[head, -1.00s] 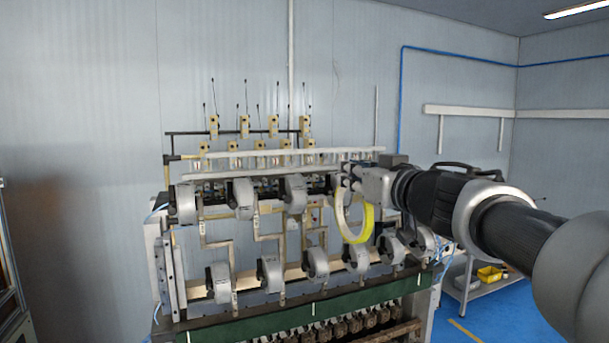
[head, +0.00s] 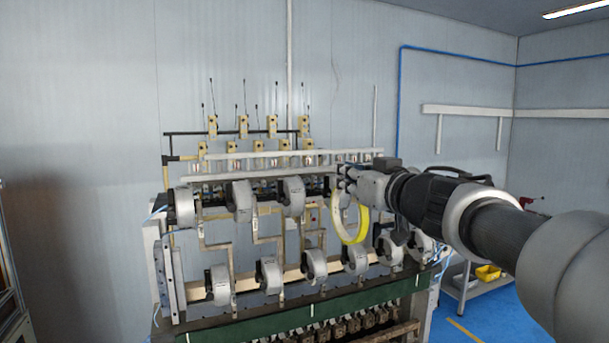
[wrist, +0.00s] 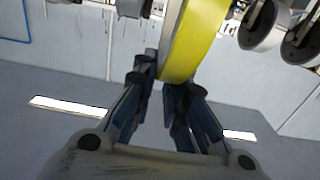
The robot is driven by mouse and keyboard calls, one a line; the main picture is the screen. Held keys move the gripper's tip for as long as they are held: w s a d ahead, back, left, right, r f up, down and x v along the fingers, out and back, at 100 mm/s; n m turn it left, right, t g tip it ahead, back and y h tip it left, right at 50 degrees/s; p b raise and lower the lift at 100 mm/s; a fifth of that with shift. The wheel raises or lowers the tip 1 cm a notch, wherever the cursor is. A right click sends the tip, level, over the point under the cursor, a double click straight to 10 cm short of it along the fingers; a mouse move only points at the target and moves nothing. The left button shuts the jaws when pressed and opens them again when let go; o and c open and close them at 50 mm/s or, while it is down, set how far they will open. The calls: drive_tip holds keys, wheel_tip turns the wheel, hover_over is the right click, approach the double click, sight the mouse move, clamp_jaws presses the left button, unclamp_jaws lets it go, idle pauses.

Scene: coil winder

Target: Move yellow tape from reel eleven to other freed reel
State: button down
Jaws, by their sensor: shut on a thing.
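The yellow tape (head: 363,221) is a ring with a pale inner side, hanging upright below my gripper (head: 346,176) in the head view. In the wrist view the tape (wrist: 194,40) sits with its edge between the two fingertips of my gripper (wrist: 170,82), which are shut on it. The tape is held in front of the coil winder, right of the upper row of grey reels (head: 293,197). A lower row of grey reels (head: 314,264) runs below it. Which reel is eleven cannot be told. My arm hides part of the winder's right end.
The winder has a dark green front panel (head: 265,329) below the reels and thin upright rods with yellow blocks at the top. A grey side table with a yellow bin (head: 488,272) stands at the right. The space above the winder is open.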

drive_tip(key=p+x, duration=0.3)
drive_tip(key=x, duration=0.5)
idle(0.9)
drive_tip(key=shift+w, duration=0.15)
idle(0.3)
drive_tip(key=p+x, duration=0.4)
drive_tip(key=x, duration=0.3)
drive_tip(key=shift+w+a, duration=0.2)
drive_tip(key=shift+w, duration=0.15)
idle(0.6)
drive_tip(key=shift+d+p, duration=0.25)
drive_tip(key=shift+p, duration=0.15)
idle(0.4)
drive_tip(key=shift+w+d+p, duration=0.2)
drive_tip(key=shift+d+p, duration=0.2)
drive_tip(key=shift+d, duration=0.1)
drive_tip(key=shift+w+d, duration=0.1)
drive_tip(key=shift+d, duration=0.15)
drive_tip(key=shift+d+p, duration=0.25)
drive_tip(key=shift+p, duration=0.1)
drive_tip(key=shift+w+d, duration=0.25)
drive_tip(key=shift+d, duration=0.35)
drive_tip(key=shift+w+d, duration=0.2)
drive_tip(key=shift+d, duration=0.35)
